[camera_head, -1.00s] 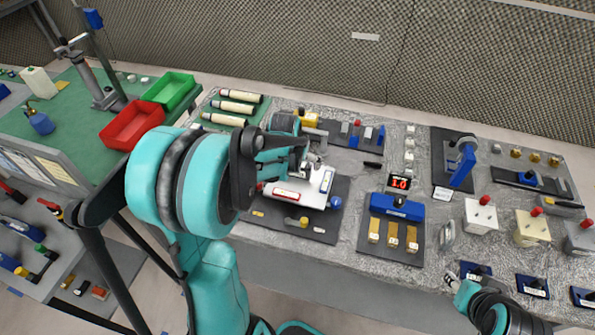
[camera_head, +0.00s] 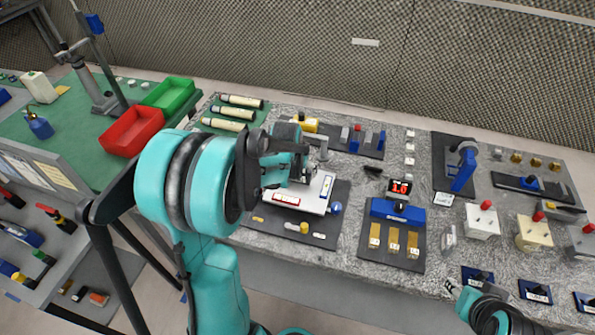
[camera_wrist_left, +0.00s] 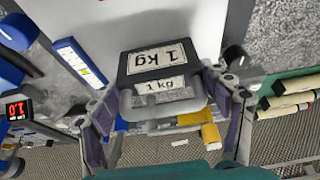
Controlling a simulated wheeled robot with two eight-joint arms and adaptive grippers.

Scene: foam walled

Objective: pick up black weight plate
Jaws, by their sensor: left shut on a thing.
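The black weight plate (camera_wrist_left: 157,62), a dark block with white "1 kg" labels, sits between the fingers in the left wrist view. My left gripper (camera_wrist_left: 162,103) is shut on it, with a finger at each side. In the head view my left gripper (camera_head: 305,165) is over the white device on the bench, and my arm and gripper largely hide the plate there. My right gripper (camera_head: 468,297) is low at the right by the bench's front edge, its fingers too unclear to read.
A white device (camera_head: 318,196) on a dark mat lies below the left gripper. A blue unit (camera_head: 397,209) with a red display stands to its right. White and cream blocks (camera_head: 482,221) stand farther right. Red (camera_head: 133,132) and green (camera_head: 168,93) bins are at the left.

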